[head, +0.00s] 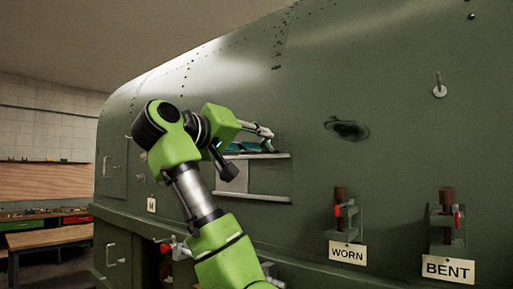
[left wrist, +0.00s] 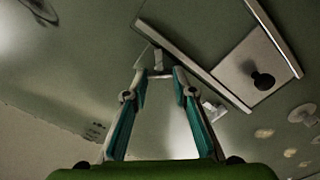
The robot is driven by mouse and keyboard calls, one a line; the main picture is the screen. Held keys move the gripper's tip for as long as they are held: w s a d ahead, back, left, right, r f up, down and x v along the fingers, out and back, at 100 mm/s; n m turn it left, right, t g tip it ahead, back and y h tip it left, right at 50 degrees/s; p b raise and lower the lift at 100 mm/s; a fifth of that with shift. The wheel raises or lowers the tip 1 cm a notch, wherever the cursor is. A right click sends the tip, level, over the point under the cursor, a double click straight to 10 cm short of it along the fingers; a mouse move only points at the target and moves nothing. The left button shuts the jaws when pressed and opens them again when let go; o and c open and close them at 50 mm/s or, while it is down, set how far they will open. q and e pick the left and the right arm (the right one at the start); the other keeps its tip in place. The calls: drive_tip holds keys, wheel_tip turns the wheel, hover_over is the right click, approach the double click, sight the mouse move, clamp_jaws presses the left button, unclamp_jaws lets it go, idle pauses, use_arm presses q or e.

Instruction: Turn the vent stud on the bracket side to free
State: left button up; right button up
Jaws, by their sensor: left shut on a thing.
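My left gripper (head: 270,143) reaches the green fuselage skin (head: 390,60) beside the two pale rails. Its teal-padded fingers come together at their tips in the left wrist view (left wrist: 160,74). They are shut on a small pale part (left wrist: 157,60), which looks like the vent stud; the fingertips hide most of it, and its turn angle cannot be told. A light plate with a dark round knob (left wrist: 262,80) sits between the rails, right of the fingertips. My right gripper is not in view.
Brackets with brown posts and red levers stand above the WORN sign (head: 347,254) and BENT sign (head: 447,268). A dark damaged patch (head: 347,130) and a small hook (head: 439,88) are on the skin. A workbench (head: 48,238) stands at far left.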

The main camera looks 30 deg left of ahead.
use_arm(q)
drive_tip(key=n+b, duration=0.1)
drive_tip(key=n, duration=0.3)
drive_tip(key=shift+n+b, duration=0.85)
drive_tip(key=shift+n, duration=1.95)
drive_tip(key=o, duration=1.1)
drive_tip(key=s, duration=0.7)
drive_tip(key=shift+s+a+f, duration=0.1)
drive_tip(key=shift+s+a, duration=0.1)
drive_tip(key=shift+a, duration=0.1)
